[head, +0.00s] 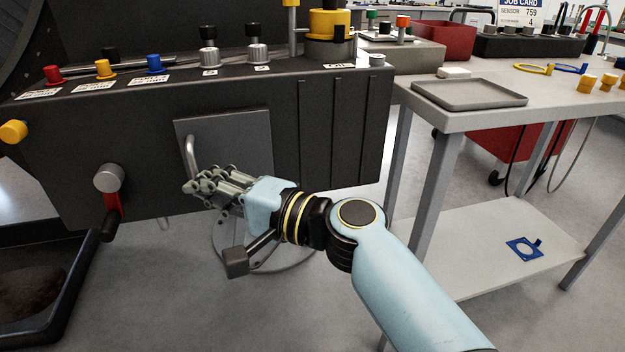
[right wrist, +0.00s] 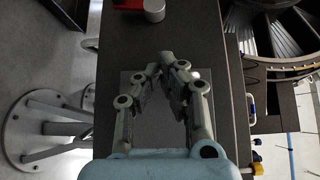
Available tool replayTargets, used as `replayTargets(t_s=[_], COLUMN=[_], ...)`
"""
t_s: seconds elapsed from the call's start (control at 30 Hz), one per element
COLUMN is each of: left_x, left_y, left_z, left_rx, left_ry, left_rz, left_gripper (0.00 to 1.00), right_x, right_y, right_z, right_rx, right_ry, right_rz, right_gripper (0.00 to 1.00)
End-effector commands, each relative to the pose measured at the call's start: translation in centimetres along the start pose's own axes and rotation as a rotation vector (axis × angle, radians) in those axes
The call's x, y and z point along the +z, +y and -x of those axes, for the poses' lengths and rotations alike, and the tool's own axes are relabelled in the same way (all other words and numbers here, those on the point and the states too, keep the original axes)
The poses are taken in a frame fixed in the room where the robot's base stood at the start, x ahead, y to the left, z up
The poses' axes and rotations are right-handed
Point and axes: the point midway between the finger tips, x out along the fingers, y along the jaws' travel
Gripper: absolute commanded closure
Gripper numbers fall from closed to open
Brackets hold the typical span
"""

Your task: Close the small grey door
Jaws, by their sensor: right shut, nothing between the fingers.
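The small grey door (head: 235,140) is a square plate on the front of the dark box, with an upright bar handle (head: 190,155) near its left edge. It looks flat to the box front, but I cannot tell whether a small gap is left. My right gripper (head: 200,185) is shut and empty, in front of the door's lower part, its fingertips near the handle's lower end. I cannot tell whether they touch. In the right wrist view the grey door (right wrist: 157,120) shows behind the fingers. My left gripper is not in view.
The dark box (head: 330,130) carries several coloured knobs on top. A red-handled lever (head: 112,205) sticks out left of the door. A workbench with a grey tray (head: 470,93) stands at right. A dark bin (head: 40,290) is at lower left.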

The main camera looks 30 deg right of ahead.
Motion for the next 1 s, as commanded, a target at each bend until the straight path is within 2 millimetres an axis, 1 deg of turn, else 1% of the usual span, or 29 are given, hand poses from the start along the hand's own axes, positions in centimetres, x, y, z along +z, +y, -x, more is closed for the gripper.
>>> replayTargets(t_s=[0.07,0.17,0.4,0.5,0.6,0.67,0.7,0.77,0.87,0.9,0.97,1.0], left_x=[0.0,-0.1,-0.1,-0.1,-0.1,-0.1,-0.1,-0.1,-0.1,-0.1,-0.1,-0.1], left_y=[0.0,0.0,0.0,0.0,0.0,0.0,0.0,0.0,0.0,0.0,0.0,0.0], left_z=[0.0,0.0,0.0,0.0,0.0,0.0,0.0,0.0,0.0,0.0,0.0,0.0], left_rx=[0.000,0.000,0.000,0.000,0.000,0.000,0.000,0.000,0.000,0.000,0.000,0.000], left_ry=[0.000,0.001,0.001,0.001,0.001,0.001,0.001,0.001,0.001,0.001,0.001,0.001], left_rz=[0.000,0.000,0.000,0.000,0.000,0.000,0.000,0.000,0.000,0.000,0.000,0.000], left_gripper=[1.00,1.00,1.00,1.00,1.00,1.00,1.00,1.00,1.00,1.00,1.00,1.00], right_x=[0.0,0.0,0.0,0.0,0.0,0.0,-0.1,-0.1,-0.3,-0.4,-0.5,-0.6], right_y=[0.2,0.2,0.2,0.2,0.1,0.0,0.5,1.7,5.8,8.1,11.8,14.5], right_z=[0.8,2.6,8.1,9.8,11.0,11.3,11.6,11.8,12.2,12.6,13.4,14.2], right_rx=[0.003,0.005,0.005,0.005,0.003,0.000,0.007,0.031,0.118,0.168,0.256,0.319], right_ry=[0.001,0.000,-0.001,-0.002,-0.001,0.000,0.001,0.004,0.014,0.021,0.032,0.037], right_rz=[0.000,0.001,0.002,0.001,0.001,0.001,-0.006,-0.015,-0.015,-0.009,0.005,0.019], right_gripper=[1.00,1.00,1.00,1.00,1.00,1.00,1.00,1.00,1.00,1.00,1.00,1.00])
